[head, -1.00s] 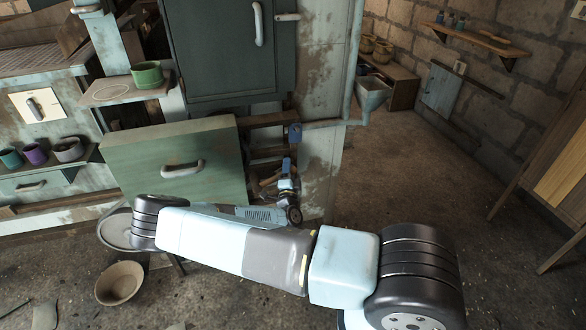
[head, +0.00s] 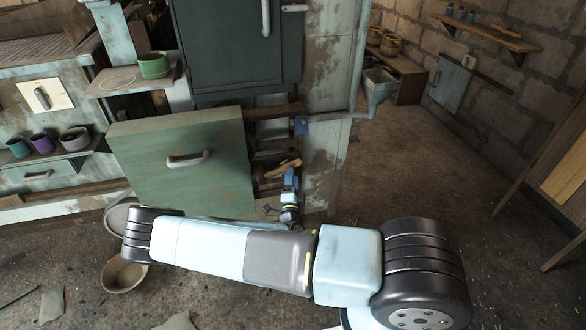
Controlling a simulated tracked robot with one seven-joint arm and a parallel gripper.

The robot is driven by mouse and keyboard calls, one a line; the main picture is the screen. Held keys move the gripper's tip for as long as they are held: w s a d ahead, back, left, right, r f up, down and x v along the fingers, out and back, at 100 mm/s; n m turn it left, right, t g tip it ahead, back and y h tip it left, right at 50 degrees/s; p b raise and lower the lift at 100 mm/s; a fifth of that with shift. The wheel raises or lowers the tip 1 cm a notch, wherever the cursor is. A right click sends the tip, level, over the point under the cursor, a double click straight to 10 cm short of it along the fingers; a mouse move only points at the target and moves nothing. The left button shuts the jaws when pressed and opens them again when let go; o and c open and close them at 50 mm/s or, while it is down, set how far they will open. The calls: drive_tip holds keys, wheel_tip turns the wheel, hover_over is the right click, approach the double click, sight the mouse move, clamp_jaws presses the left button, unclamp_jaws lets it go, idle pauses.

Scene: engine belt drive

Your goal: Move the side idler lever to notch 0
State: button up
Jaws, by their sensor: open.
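I cannot make out for sure which part is the side idler lever, and no notch marks are readable. A small blue piece (head: 301,125) sits at the cabinet's front right edge, by the end of a pale pipe. My gripper (head: 290,180) is small in the head view, beyond my forearm, just right of the pulled-out green drawer (head: 180,150). It is open, below the blue piece and apart from it in the picture. A tan wooden piece (head: 285,167) shows right behind it. My forearm hides the floor below the gripper.
A dark green cabinet door (head: 225,45) is above the drawer. A white plate with a grey handle (head: 42,95) is at the far left. A green cup (head: 153,65) stands on a shelf. A bowl (head: 122,275) lies on the floor. The floor at right is clear.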

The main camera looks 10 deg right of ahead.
drive_tip(key=shift+v, duration=2.75)
drive_tip(key=s+d+r+m+g+h, duration=0.35)
drive_tip(key=r+m+g, duration=0.4)
drive_tip(key=m, duration=0.45)
drive_tip(key=s+d+r+m+g+h, duration=0.2)
drive_tip(key=s+d+r+m+g, duration=0.15)
drive_tip(key=r+m+g, duration=0.5)
drive_tip(key=s+d+r+m+g+h, duration=0.3)
drive_tip(key=r+m+g, duration=0.4)
drive_tip(key=m, duration=0.8)
drive_tip(key=s+r+m+t+y, duration=0.2)
drive_tip(key=s+r+m+y, duration=0.2)
drive_tip(key=r, duration=0.5)
drive_tip(key=s+a+r+m+t+y, duration=0.1)
drive_tip(key=s+r+m+t+y, duration=0.2)
drive_tip(key=s+r+m+y, duration=0.2)
drive_tip(key=s+r+m+t+y, duration=0.2)
drive_tip(key=s+r+m+y, duration=0.2)
drive_tip(key=s+r+m, duration=0.3)
wheel_tip(320, 180, up, 6)
drive_tip(key=m, duration=0.3)
drive_tip(key=shift+s+a+t+y, duration=0.15)
drive_tip(key=shift+s+t+y, duration=0.2)
drive_tip(key=shift+t, duration=0.05)
drive_tip(key=shift+r, duration=0.1)
